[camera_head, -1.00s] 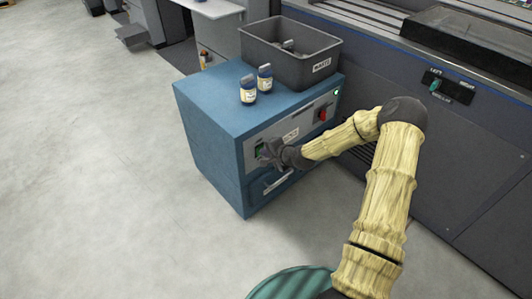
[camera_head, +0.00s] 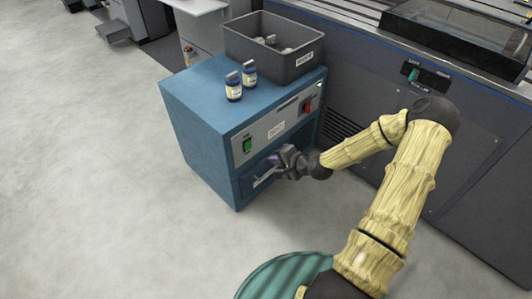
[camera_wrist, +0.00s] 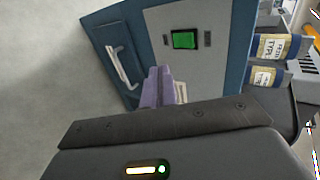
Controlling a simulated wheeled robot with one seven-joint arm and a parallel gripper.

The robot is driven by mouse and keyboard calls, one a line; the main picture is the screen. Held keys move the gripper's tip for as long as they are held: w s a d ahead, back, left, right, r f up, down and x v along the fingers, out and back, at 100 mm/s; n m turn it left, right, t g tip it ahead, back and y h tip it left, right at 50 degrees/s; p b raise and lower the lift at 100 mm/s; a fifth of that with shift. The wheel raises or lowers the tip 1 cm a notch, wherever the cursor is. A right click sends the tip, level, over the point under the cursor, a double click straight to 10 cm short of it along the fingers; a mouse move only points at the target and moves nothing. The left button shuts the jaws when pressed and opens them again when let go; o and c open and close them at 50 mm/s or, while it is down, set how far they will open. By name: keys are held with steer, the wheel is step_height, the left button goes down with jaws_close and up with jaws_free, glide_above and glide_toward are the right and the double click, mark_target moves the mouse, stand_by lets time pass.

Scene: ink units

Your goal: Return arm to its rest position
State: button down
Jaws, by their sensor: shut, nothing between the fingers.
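My gripper (camera_head: 277,160) is shut and empty in front of the blue cabinet (camera_head: 195,130), close to its lower front. In the wrist view its fingers (camera_wrist: 157,87) are together, before the grey control panel (camera_wrist: 150,38) and beside the drawer handle (camera_wrist: 120,65). The green switch (camera_wrist: 184,39) is lit; it also shows in the head view (camera_head: 247,145), left of and above my gripper. My arm (camera_head: 400,180) reaches from the bottom right, bent at the elbow. Whether the gripper touches the cabinet cannot be told.
Two labelled bottles (camera_head: 233,88) (camera_head: 249,75) and a grey waste bin (camera_head: 292,68) stand on the cabinet top. A red switch (camera_head: 307,104) is on its panel. A large dark machine (camera_head: 470,190) borders the right. The floor (camera_head: 90,190) at left is clear.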

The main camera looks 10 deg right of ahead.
steer(key=shift+s+d+r, duration=0.3)
steer(key=shift+s+d, duration=0.4)
steer(key=shift+w+a, duration=0.1)
steer(key=shift+w, duration=0.05)
